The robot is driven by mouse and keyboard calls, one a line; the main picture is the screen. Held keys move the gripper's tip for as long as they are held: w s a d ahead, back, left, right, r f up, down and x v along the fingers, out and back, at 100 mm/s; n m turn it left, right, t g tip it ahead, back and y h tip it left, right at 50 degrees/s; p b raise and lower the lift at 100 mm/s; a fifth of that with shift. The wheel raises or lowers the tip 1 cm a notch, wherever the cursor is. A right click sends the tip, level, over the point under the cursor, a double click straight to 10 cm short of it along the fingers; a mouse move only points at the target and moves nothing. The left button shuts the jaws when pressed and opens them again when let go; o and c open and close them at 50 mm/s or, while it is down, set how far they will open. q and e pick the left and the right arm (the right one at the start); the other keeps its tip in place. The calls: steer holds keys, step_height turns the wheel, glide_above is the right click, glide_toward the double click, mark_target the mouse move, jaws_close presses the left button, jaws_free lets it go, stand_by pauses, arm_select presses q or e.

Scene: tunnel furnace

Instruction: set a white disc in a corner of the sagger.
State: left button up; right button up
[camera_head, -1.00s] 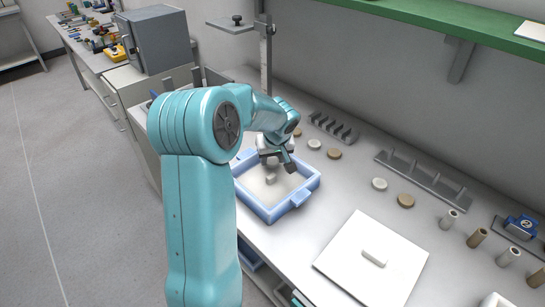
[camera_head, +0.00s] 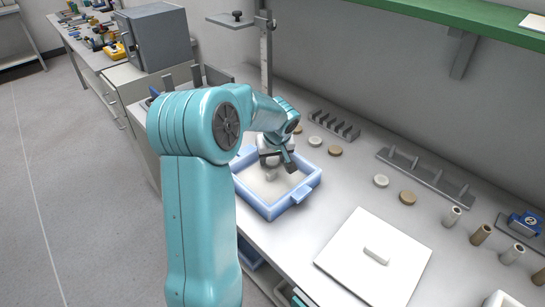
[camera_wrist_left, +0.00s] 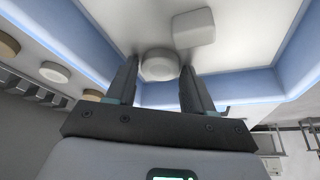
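The blue-rimmed sagger (camera_head: 306,190) stands on the bench, with a pale floor. My left gripper (camera_head: 276,160) reaches down into its far part. In the left wrist view, a white disc (camera_wrist_left: 159,65) lies on the sagger floor near the corner where two blue walls meet. The left gripper's fingertips (camera_wrist_left: 158,72) stand on either side of the disc, with what look like narrow gaps. A white block (camera_wrist_left: 193,28) sits beside the disc, apart from the fingers. It also shows in the head view (camera_head: 271,175). My right gripper is not in view.
Pale discs (camera_head: 381,181) and tan discs (camera_head: 407,198) lie on the bench right of the sagger. A slotted rack (camera_head: 425,177) is behind them. A white board (camera_head: 350,258) with a small block lies in front. Small cylinders (camera_head: 480,235) stand at the right.

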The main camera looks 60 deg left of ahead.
arm_select(q)
steer(key=shift+o, duration=1.4)
steer(key=v, duration=1.6)
steer(key=shift+r, duration=0.15)
